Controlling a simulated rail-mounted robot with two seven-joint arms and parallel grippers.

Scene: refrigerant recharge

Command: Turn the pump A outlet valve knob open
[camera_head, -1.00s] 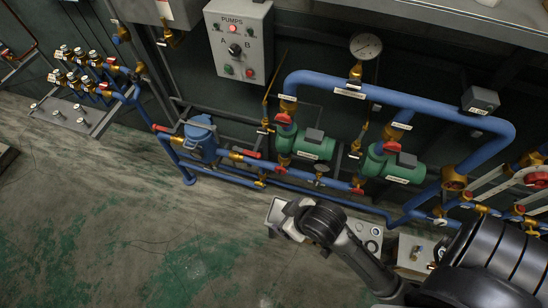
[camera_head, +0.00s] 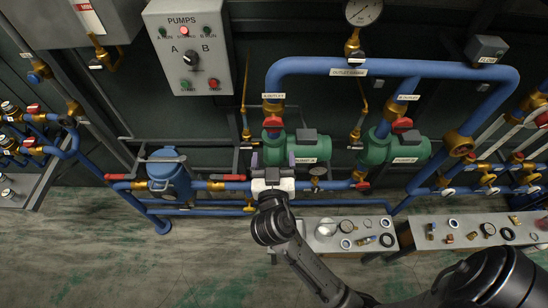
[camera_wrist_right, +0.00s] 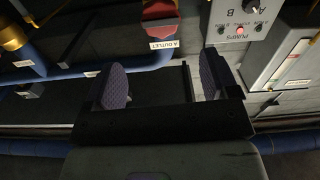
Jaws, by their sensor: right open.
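The pump A outlet valve knob (camera_head: 273,122) is red and sits on the brass valve above the left green pump, just under the "A OUTLET" label. It also shows in the right wrist view (camera_wrist_right: 160,12) at the top, above its label (camera_wrist_right: 163,44). My right gripper (camera_head: 272,160) is open and empty, a little below the knob in the head view, overlapping the left end of pump A (camera_head: 308,150). In the right wrist view its two padded fingers (camera_wrist_right: 160,80) stand apart with nothing between them, and the knob lies beyond them. My left gripper is not in view.
A similar red knob (camera_head: 402,124) is on the pump B outlet. Blue pipe (camera_head: 320,66) arches above both pumps. The PUMPS control box (camera_head: 190,48) hangs at upper left. A bench (camera_head: 326,247) with loose fittings stands below right. Open floor lies lower left.

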